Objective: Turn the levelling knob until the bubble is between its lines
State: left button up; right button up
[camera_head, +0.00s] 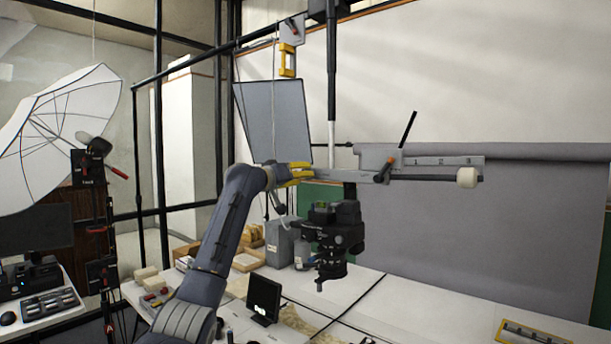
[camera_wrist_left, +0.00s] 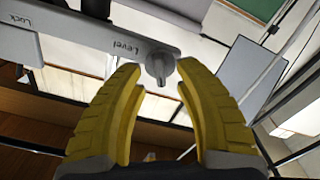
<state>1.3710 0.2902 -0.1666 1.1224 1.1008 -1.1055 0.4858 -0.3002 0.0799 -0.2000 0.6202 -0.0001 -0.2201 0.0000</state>
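In the left wrist view the small grey levelling knob (camera_wrist_left: 160,66) sticks out of a pale bar (camera_wrist_left: 90,40) beside the word "Level". My left gripper (camera_head: 307,172) has yellow fingers and is at the left end of this bar in the head view. In the wrist view its fingertips (camera_wrist_left: 158,68) are apart, one on each side of the knob, with a gap on the left; contact on the right is unclear. A black camera (camera_head: 335,228) hangs below the bar with a small green vial (camera_head: 320,205) on top. The bubble and its lines are too small to read.
The bar (camera_head: 430,161) carries an orange lever (camera_head: 390,163) and a white end knob (camera_head: 467,177). A grey panel (camera_head: 274,120) stands behind my gripper. White tables (camera_head: 400,310) lie below, with a small black screen (camera_head: 264,298). An umbrella (camera_head: 65,125) is at the left.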

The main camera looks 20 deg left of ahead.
pick_arm(q)
jog(key=shift+x, duration=1.25)
jog(key=shift+c, duration=0.4)
jog(key=shift+s+r, duration=0.1)
grip_shut()
